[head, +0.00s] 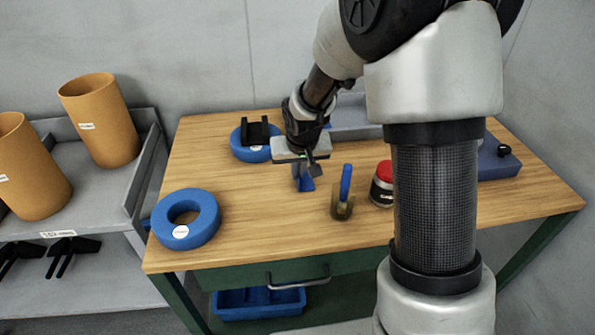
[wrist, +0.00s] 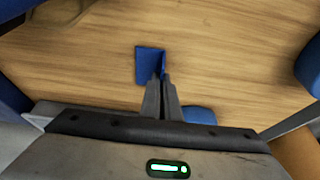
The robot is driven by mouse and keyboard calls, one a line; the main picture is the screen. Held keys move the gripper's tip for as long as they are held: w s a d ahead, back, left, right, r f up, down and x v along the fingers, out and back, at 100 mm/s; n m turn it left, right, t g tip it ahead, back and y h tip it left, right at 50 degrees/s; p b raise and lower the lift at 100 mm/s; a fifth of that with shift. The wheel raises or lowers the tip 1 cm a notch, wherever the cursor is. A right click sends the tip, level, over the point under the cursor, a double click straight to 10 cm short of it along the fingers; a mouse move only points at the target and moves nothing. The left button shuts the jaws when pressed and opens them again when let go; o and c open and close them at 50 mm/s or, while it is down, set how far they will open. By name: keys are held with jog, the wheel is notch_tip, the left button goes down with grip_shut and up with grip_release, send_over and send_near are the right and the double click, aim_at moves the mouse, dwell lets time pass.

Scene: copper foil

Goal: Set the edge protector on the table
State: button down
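A small blue angled piece, which I take to be the edge protector (wrist: 149,66), is at my fingertips in the wrist view. My gripper (wrist: 162,82) has its two fingers close together on its upright wall, with one flat side showing to the left. In the head view, my gripper (head: 304,178) points down over the middle of the wooden table (head: 250,225), and the blue edge protector (head: 308,185) shows low at the fingers. It is at or just above the tabletop; I cannot tell whether it touches. My fingers hide part of it.
A blue ring (head: 207,232) lies front left; another blue ring (head: 240,151) with a black piece (head: 256,135) on it stands behind. A blue-handled tool (head: 345,184) and red-lidded can (head: 383,182) stand right of my gripper. Bare wood lies between the front ring and my gripper.

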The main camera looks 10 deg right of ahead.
jog(key=shift+f, duration=0.2)
jog(key=c, duration=2)
grip_release()
